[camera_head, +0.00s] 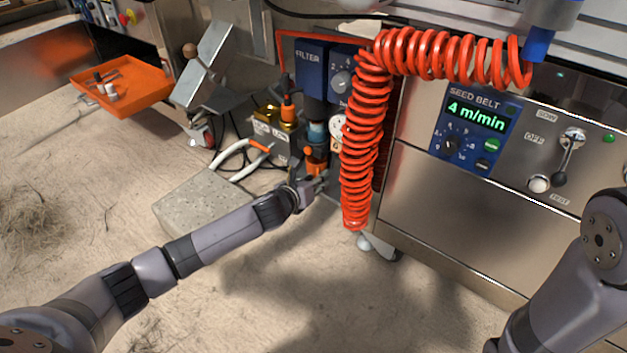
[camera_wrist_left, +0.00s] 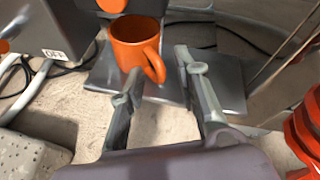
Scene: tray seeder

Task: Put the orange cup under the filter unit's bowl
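The orange cup (camera_wrist_left: 133,45) stands upright on a grey metal plate (camera_wrist_left: 226,92) in the left wrist view, its handle towards my left gripper (camera_wrist_left: 158,66). The gripper is open, with the handle showing between its fingertips; I cannot tell whether they touch it. In the head view the cup (camera_head: 316,168) is partly hidden by the left gripper (camera_head: 308,186). The blue filter unit (camera_head: 311,72) is above it, with its bowl (camera_head: 317,132) over the cup's place; exact alignment cannot be told. My right gripper is out of view.
A coiled red hose (camera_head: 362,150) hangs close to the right of the left gripper. A concrete block (camera_head: 203,208) lies on the floor to the left, near white hoses (camera_head: 232,152). An orange tray (camera_head: 140,88) is at upper left. The front floor is clear.

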